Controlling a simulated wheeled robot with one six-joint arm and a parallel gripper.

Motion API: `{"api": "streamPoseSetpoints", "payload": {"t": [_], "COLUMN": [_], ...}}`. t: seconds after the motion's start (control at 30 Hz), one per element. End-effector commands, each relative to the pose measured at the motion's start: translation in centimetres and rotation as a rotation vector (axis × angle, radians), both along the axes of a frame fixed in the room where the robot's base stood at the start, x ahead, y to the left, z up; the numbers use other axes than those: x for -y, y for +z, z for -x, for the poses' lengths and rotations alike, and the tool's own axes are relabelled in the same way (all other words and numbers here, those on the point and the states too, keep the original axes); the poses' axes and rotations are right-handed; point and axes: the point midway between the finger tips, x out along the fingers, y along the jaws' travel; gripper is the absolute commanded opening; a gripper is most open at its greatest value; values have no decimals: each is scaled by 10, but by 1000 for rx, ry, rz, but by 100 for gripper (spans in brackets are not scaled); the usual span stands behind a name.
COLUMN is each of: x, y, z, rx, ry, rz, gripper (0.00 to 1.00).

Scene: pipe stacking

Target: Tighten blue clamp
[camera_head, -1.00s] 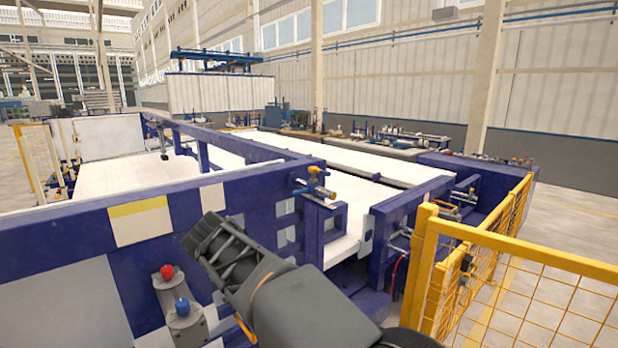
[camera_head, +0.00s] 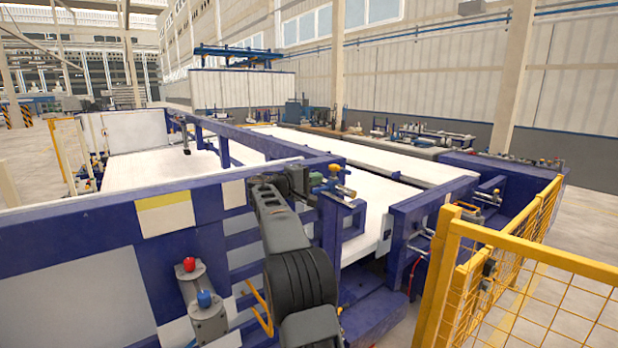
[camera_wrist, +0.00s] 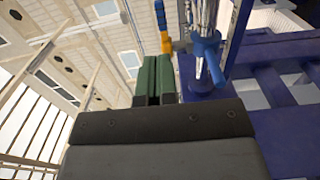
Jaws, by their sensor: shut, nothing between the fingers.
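The blue clamp (camera_head: 330,186) is a small fitting with a blue handle and a yellow-topped part, mounted on the purple-blue frame. In the wrist view, its blue handle (camera_wrist: 208,48) and shiny metal rod are just right of my fingers, with a yellow piece (camera_wrist: 166,30) beyond the fingertips. My gripper (camera_head: 303,177) is at the left side of the clamp in the head view. Its green fingers (camera_wrist: 154,74) are together and hold nothing. A narrow gap shows between the fingers and the blue handle; I cannot tell the depth between them.
The purple-blue machine frame (camera_head: 100,225) spans the front. A cylinder fitting with a red knob (camera_head: 189,264) and a blue knob (camera_head: 204,299) is at lower left. A yellow mesh fence (camera_head: 520,290) stands at right. White flat beds (camera_head: 270,200) lie behind the frame.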

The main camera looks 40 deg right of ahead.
Motion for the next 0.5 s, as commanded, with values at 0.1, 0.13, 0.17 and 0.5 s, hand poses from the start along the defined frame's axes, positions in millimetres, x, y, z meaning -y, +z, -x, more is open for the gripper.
{"api": "streamPoseSetpoints", "payload": {"t": [0.1,0.13,0.17,0.5], "x": [25,30,36,80], "y": [4,3,3,2], "z": [2,3,3,6], "rx": [-1,-1,-1,-1], "ry": [-3,-4,-3,0], "rz": [-1,-1,-1,-1], "gripper": [0,0,0,0]}}
